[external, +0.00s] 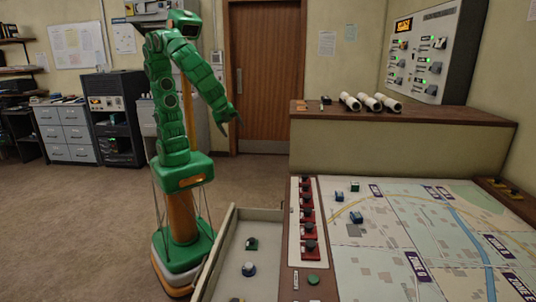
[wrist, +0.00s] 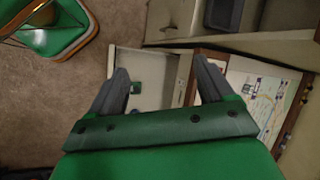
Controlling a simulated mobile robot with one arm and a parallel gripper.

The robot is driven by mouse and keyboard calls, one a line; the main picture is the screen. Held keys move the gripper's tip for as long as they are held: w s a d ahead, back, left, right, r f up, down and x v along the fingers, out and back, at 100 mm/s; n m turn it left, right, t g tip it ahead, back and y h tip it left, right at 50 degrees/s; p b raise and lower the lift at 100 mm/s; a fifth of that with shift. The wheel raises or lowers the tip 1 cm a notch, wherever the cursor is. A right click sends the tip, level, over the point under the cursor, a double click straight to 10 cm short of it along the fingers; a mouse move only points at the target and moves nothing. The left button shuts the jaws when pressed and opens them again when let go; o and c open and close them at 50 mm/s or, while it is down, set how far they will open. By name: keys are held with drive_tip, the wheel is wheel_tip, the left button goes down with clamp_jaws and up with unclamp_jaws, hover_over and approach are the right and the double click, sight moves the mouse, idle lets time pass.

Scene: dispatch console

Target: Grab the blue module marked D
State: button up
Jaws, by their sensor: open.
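Small blue modules lie on the map table: one (external: 356,217) near its left side and another (external: 355,186) farther back. A blue-topped round piece (external: 249,269) sits in the open tray (external: 228,236). No letter is readable, so I cannot tell which module is marked D. My gripper (external: 232,122) hangs in the air, left of the map table and above and behind the tray. In the wrist view my gripper (wrist: 163,72) is open and empty, fingers spread, with the tray (wrist: 160,68) below, holding a small green piece (wrist: 136,87).
A green-blue block (external: 339,196) is also on the map (external: 400,262). A strip of red-based black knobs (external: 308,228) runs along its left edge. White rolls (external: 370,102) lie on the raised ledge behind, under a control panel (external: 424,55). Open floor (external: 90,230) lies to the left.

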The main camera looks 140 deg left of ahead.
drive_tip(key=w+a+f+m+t+y, duration=0.25)
drive_tip(key=w+a+m, duration=0.3)
drive_tip(key=w, duration=0.75)
drive_tip(key=w+a+f+m+t+y, duration=0.1)
drive_tip(key=w+a+m+y, duration=0.4)
drive_tip(key=w, duration=0.9)
drive_tip(key=m+t+h, duration=0.3)
drive_tip(key=m+t, duration=0.3)
drive_tip(key=m, duration=0.5)
approach(357, 214)
drive_tip(key=v, duration=0.2)
drive_tip(key=shift+s+d+n+g+y, duration=0.25)
drive_tip(key=shift+d, duration=0.05)
drive_tip(key=shift+w+a+f, duration=0.35)
drive_tip(key=shift+a, duration=0.1)
drive_tip(key=x, duration=0.5)
drive_tip(key=shift+a, duration=0.1)
drive_tip(key=shift+w+a+f, duration=0.2)
drive_tip(key=shift+w+a, duration=0.35)
drive_tip(key=shift+w, duration=0.15)
drive_tip(key=shift+w+a+f, duration=0.4)
drive_tip(key=shift+w+a, duration=0.05)
drive_tip(key=shift+w, duration=0.05)
drive_tip(key=shift+x, duration=1.1)
